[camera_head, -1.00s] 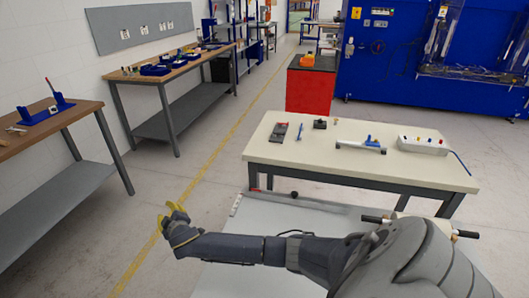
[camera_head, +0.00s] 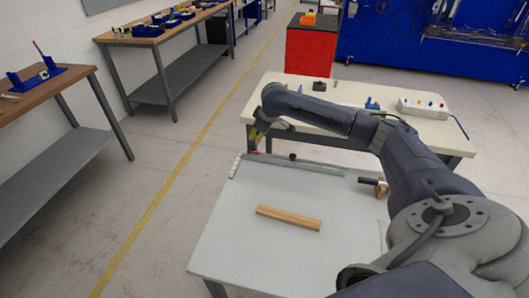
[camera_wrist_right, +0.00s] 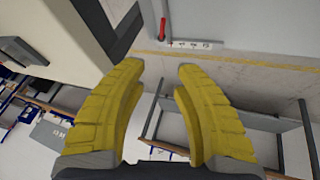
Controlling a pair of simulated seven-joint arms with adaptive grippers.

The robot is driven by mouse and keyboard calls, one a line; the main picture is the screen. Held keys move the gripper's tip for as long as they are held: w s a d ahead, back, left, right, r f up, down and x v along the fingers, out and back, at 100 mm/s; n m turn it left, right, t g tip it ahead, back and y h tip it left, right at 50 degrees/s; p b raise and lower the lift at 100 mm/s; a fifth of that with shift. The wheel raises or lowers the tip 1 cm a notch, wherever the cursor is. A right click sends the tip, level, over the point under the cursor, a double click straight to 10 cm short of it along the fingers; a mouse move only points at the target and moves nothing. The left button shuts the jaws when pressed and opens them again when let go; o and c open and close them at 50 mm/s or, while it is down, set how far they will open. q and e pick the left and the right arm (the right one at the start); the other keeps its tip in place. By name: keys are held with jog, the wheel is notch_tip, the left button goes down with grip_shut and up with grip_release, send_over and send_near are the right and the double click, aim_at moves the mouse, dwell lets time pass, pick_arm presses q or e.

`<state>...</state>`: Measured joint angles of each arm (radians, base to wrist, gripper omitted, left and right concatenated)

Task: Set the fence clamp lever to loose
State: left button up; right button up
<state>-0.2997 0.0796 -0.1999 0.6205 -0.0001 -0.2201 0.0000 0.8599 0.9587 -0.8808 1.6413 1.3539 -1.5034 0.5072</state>
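A red lever (camera_wrist_right: 162,30) shows at the top middle of the right wrist view, beside a pale strip with several small marks (camera_wrist_right: 190,44). In the head view the pale marked strip (camera_head: 235,167) lies at the far left corner of the grey-white table (camera_head: 245,240). A low grey bar (camera_head: 320,167) runs along that table's far edge. My right gripper (camera_head: 256,136) is above that corner, partly seen, with the lever hard to make out below it. In the right wrist view its yellow fingers (camera_wrist_right: 160,75) are apart and empty. My left gripper is not in view.
A wooden strip (camera_head: 288,217) lies on the near table. A black handle (camera_head: 372,181) is at its right. A cream bench (camera_head: 290,92) with small tools and a white control box (camera_head: 425,107) stands behind.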

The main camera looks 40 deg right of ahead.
jog(key=shift+g, duration=0.3)
jog(key=x, duration=1)
jog(key=s+x, duration=0.1)
jog(key=x, duration=0.4)
jog(key=shift+d+f, duration=0.4)
jog(key=shift+f, duration=0.05)
jog(key=shift+c, duration=0.5)
grip_shut()
